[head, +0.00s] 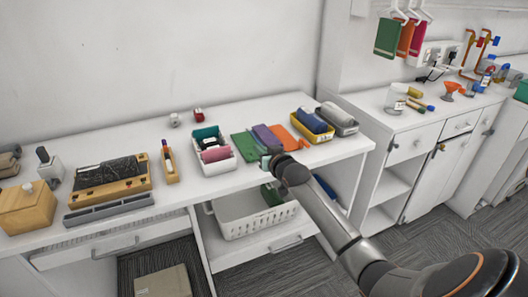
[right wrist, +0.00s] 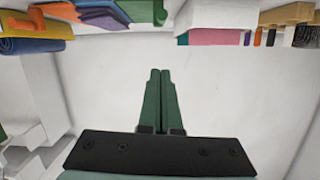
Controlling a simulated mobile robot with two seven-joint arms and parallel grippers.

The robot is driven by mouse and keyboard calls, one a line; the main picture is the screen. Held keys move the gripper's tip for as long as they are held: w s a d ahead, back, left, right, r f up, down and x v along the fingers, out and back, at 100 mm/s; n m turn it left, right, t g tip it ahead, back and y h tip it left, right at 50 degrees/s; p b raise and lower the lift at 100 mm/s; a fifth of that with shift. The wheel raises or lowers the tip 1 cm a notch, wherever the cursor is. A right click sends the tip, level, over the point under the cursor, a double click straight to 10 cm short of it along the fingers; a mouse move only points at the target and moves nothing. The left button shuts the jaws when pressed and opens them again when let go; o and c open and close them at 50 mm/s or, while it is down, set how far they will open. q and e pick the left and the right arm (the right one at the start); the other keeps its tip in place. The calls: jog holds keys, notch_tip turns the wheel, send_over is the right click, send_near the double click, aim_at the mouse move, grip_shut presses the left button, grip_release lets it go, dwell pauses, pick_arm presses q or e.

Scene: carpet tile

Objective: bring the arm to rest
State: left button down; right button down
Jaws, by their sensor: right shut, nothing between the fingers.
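My right arm reaches in from the lower right of the head view. Its gripper (head: 268,160) is at the front edge of the white table (head: 240,186), close to the green cloth (head: 245,146). In the right wrist view the two green fingers (right wrist: 160,100) are together with nothing between them. The fingertips are partly hidden by the wrist in the head view. My left gripper is in neither view.
A white tray (head: 218,167) with rolled cloths, purple (head: 266,137) and orange (head: 283,138) cloths, and a yellow tray (head: 311,135) lie near the gripper. Below is a white basket (head: 243,229). A white cabinet (head: 408,150) stands at the right.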

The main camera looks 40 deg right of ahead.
jog(key=shift+v, duration=1.4)
jog(key=s+a+f+n+g+y, duration=0.4)
jog(key=s+a+f+n, duration=0.1)
jog(key=s+a+f, duration=1.8)
jog(key=s, duration=0.3)
jog(key=s+a+f+g+y, duration=0.1)
jog(key=s+a+f, duration=0.1)
jog(key=s, duration=0.3)
jog(key=shift+s+a+f+n+y, duration=0.3)
jog(key=shift+s+a+f, duration=0.05)
jog(key=shift+a, duration=0.35)
